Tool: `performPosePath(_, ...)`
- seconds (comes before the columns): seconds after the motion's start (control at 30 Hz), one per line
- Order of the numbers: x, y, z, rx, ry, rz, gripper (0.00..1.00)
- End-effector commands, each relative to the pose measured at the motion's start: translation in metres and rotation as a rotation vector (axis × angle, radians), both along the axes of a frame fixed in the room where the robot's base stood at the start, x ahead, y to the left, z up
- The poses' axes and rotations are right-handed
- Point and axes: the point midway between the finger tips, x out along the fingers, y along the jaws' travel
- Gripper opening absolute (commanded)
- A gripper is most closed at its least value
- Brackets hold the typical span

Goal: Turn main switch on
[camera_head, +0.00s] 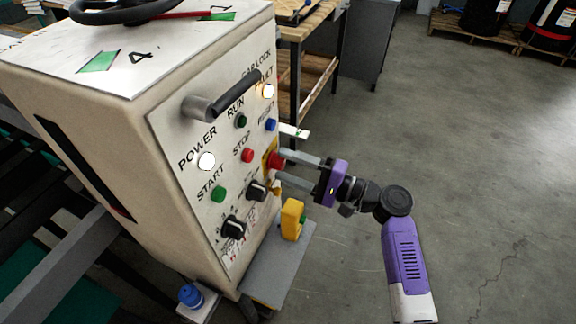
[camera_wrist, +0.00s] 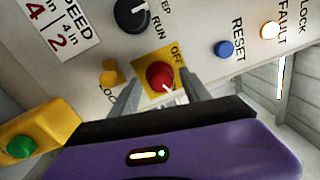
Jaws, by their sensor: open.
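The main switch is a red rotary knob (camera_wrist: 160,75) on a yellow plate marked OFF; a white mark shows on the knob. In the head view the red knob (camera_head: 275,160) sits near the right edge of the cabinet's slanted panel. My gripper (camera_head: 281,166) is open and reaches the panel from the right, with its two fingers around the knob. In the wrist view my gripper (camera_wrist: 162,86) has one finger on each side of the knob. I cannot tell whether the fingers touch it.
The panel also has a red STOP button (camera_head: 247,155), green START button (camera_head: 218,194), blue RESET button (camera_head: 270,125), black selector knobs (camera_head: 233,228) and a bar handle (camera_head: 237,93). A yellow box with a green button (camera_head: 292,220) is below.

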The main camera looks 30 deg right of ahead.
Motion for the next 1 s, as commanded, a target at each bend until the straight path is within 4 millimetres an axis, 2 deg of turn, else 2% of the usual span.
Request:
performPosePath(0.5, -0.054, -0.046, -0.006, 0.001, 0.001, -0.003, 0.55)
performPosePath(1.0, -0.058, -0.049, -0.005, 0.001, 0.001, -0.002, 0.55)
